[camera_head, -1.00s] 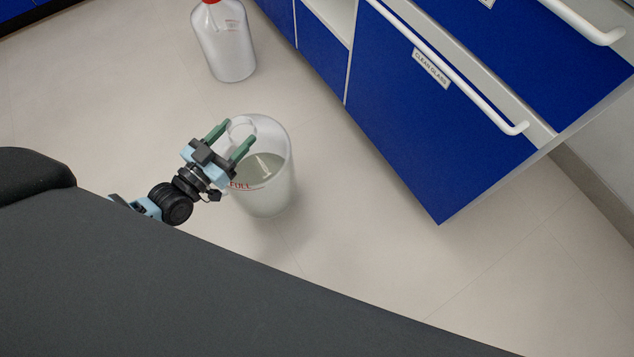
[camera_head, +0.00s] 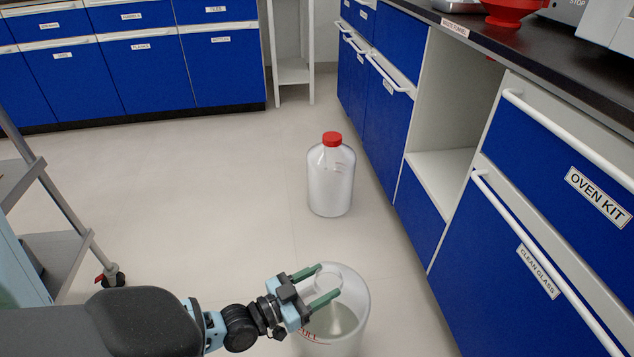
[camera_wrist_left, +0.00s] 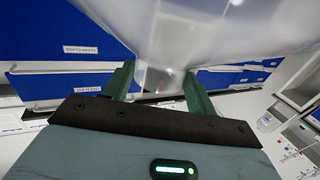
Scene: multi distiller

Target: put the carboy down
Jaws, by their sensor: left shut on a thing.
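A translucent open-topped carboy (camera_head: 351,312) with a red fill mark and pale liquid inside is at the bottom middle of the head view. My left gripper (camera_head: 329,281) is shut on its clear handle at the top. In the left wrist view the carboy's clear body (camera_wrist_left: 215,28) fills the top, with the green fingers (camera_wrist_left: 160,85) on either side of its narrow clear part. The carboy looks upright; its base is cut off by the frame, so I cannot tell whether it touches the floor. My right gripper is not in view.
A second carboy with a red cap (camera_head: 331,185) stands on the floor beyond. Blue cabinets (camera_head: 540,270) line the right side, with a red funnel (camera_head: 512,10) on the counter. A wheeled cart (camera_head: 58,250) stands at left. The floor (camera_head: 220,190) between is clear.

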